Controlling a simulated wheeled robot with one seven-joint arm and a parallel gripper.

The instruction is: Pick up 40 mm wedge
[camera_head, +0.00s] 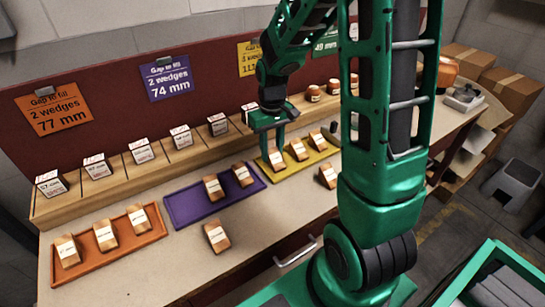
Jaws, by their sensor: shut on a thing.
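My green gripper (273,142) is at the yellow tray (301,164), pointing down. It is shut on the leftmost wedge (277,160), a brown block with a white label, at the tray's left end. Two similar wedges (298,149) (317,140) stand to the right on the same tray. The labels are too small to read, so I cannot tell which wedge is 40 mm. I cannot tell whether the held wedge touches the tray.
A purple tray (185,211) holds two wedges; an orange tray (88,276) holds three. Loose wedges lie on the bench at front (216,236) and right (328,176). A wooden ledge (110,186) with label cards runs behind. Bare bench lies in front.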

